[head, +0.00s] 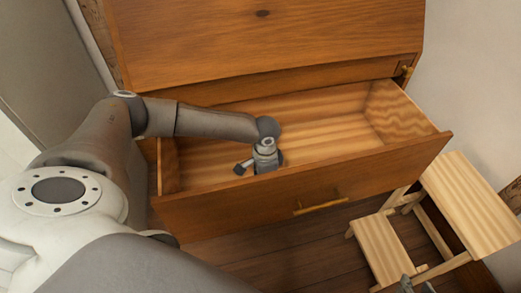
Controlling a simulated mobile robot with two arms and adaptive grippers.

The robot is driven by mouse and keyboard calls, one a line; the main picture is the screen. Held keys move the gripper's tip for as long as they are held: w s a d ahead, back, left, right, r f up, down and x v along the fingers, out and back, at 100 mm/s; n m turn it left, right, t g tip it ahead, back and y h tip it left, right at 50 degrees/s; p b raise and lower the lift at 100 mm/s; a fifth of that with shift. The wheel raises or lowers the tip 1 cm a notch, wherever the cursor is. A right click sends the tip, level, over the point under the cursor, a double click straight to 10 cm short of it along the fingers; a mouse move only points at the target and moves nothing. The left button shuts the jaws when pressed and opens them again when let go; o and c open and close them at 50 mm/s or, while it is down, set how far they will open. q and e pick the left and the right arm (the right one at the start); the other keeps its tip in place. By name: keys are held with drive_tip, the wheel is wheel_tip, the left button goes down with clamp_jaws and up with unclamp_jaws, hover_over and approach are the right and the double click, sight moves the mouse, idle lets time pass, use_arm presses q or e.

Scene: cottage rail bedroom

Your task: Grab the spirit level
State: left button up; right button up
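I see no spirit level in the head view. My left gripper (261,164) points down into the open drawer (350,165), just behind its front panel. Dark finger parts spread to either side of its grey body. The front panel hides the fingertips and whatever may lie under them, so I cannot see whether they hold anything. A small grey-green piece at the bottom edge, beside the step stool, looks like the tip of my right gripper (416,284). Most of it is cut off.
The drawer belongs to a wooden cabinet (265,45) and has a brass handle (320,207). Its visible right side is empty. A pale wooden step stool (475,200) stands on the right near the white wall. Dark floorboards (300,262) show in front of the drawer.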

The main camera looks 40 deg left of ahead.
use_arm(q)
clamp_jaws()
idle(0.3)
drive_tip(key=shift+r, duration=0.1)
